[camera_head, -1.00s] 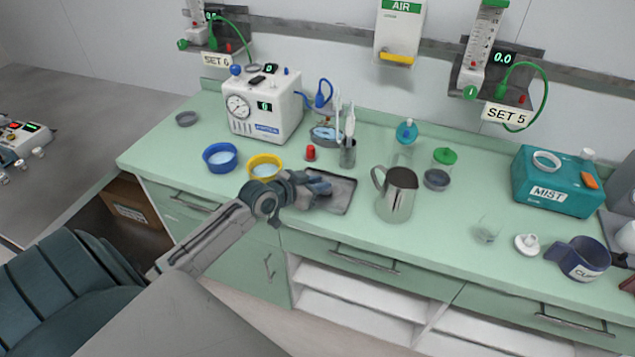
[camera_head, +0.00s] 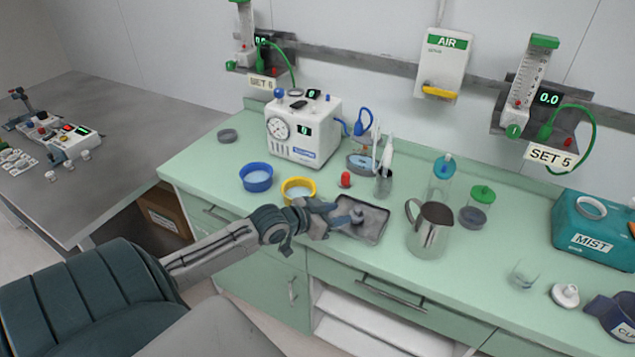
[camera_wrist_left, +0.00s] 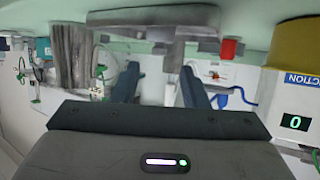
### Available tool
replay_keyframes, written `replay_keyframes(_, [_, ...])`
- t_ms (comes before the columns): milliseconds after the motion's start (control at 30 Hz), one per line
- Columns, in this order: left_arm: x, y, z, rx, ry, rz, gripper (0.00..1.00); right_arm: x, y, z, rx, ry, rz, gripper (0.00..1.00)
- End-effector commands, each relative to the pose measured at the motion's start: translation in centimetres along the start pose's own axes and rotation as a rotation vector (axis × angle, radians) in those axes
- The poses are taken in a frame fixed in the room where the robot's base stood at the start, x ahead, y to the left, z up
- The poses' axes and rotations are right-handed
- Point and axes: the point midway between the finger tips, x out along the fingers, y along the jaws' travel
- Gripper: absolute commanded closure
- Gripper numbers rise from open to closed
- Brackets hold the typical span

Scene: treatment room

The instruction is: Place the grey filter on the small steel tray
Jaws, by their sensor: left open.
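The small steel tray (camera_head: 374,232) lies on the green counter, left of the steel jug. My left gripper (camera_head: 335,214) is low over the tray's left part, with its fingers apart. In the left wrist view, which shows the scene upside down, the tray (camera_wrist_left: 110,18) is seen nearly edge-on. A grey piece, apparently the grey filter (camera_wrist_left: 174,52), stands against the tray between the two open fingers, with gaps on both sides. In the head view the fingers partly hide it, and I cannot tell exact contact. My right gripper is not in view.
A steel jug (camera_head: 430,232) stands right of the tray. A yellow bowl (camera_head: 298,186), blue bowl (camera_head: 257,178), red cap (camera_head: 345,180) and holder with instruments (camera_head: 383,182) stand close by. A white filter-like piece (camera_head: 565,295) lies at the right.

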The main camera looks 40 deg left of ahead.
Motion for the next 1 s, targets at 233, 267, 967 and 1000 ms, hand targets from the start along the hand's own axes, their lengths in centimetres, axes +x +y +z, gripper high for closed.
replay_keyframes(233, [-4.1, 0.1, -0.2, 0.007, -0.004, 0.006, 0.59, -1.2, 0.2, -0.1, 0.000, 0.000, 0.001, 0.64])
replay_keyframes(267, [-4.6, 0.1, -0.3, 0.005, -0.004, 0.003, 0.59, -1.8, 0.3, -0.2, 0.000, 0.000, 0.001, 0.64])
replay_keyframes(967, [-6.8, 0.1, 0.1, -0.001, -0.002, 0.001, 0.59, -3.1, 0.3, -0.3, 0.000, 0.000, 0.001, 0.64])
replay_keyframes(1000, [-6.8, 0.3, 0.3, -0.002, -0.007, -0.003, 0.59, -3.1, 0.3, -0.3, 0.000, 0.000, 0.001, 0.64])
